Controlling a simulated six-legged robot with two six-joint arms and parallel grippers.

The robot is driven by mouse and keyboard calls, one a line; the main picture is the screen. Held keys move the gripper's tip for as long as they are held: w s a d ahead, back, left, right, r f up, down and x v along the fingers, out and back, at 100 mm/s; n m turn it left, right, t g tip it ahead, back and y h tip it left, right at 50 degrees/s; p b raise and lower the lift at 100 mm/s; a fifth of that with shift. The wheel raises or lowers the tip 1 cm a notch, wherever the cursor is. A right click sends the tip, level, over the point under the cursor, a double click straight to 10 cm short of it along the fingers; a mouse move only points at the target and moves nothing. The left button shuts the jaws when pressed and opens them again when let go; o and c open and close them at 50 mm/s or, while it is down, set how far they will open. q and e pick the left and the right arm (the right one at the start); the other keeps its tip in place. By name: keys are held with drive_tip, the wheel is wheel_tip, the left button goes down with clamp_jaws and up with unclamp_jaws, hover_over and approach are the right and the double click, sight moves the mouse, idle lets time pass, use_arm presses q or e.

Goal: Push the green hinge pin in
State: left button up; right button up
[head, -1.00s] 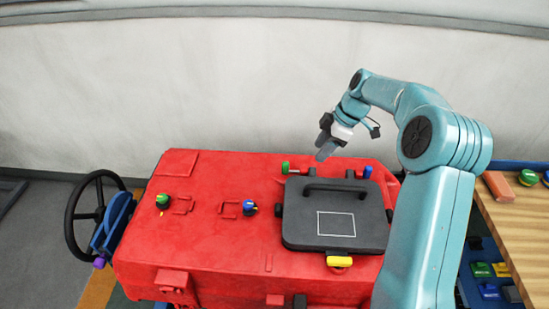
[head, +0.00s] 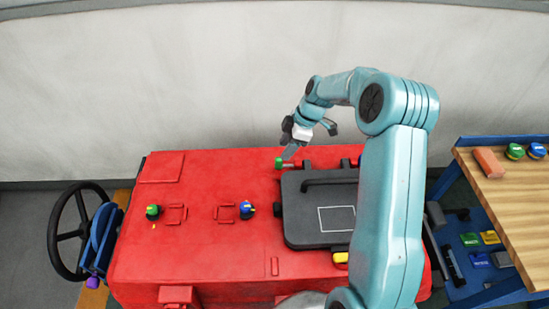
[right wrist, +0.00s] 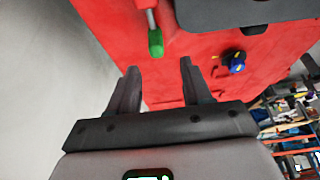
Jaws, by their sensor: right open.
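The green hinge pin (head: 279,163) sits at the back left corner of the dark hatch lid (head: 292,215) on the red tank (head: 200,255). In the right wrist view the pin's green head (right wrist: 155,42) ends a light metal shaft that runs toward the lid's edge. My right gripper (head: 289,154) is at the tank's back edge, close to the pin. In the right wrist view its two fingers (right wrist: 158,72) are apart with nothing between them, and the green head lies just beyond their tips. My left gripper is not in view.
A blue-and-yellow knob (head: 247,210) and a green knob (head: 153,212) stand on the tank. A yellow handle (head: 341,257) is at the lid's front. A black handwheel (head: 68,235) is at left, a wooden bench (head: 510,205) at right. A pale wall rises behind.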

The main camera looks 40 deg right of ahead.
sight(278, 158)
drive_tip(key=p+x, duration=0.1)
drive_tip(key=x, duration=0.6)
drive_tip(key=shift+w+a+f+p, duration=0.1)
drive_tip(key=shift+f+p, duration=0.2)
drive_tip(key=shift+w+f, duration=0.1)
drive_tip(key=shift+f, duration=0.15)
drive_tip(key=shift+w+f, duration=0.2)
drive_tip(key=shift+f, duration=0.1)
drive_tip(key=shift+s+r, duration=0.15)
drive_tip(key=c, duration=0.3)
clamp_jaws()
drive_tip(key=shift+s+d+f+b, duration=0.1)
drive_tip(key=shift+d+f+b, duration=0.1)
drive_tip(key=shift+b, duration=0.1)
drive_tip(key=s+d+b, duration=0.2)
drive_tip(key=shift+s+d+f+b, duration=0.1)
drive_tip(key=shift+d+b, duration=0.15)
drive_tip(key=shift+b, duration=0.15)
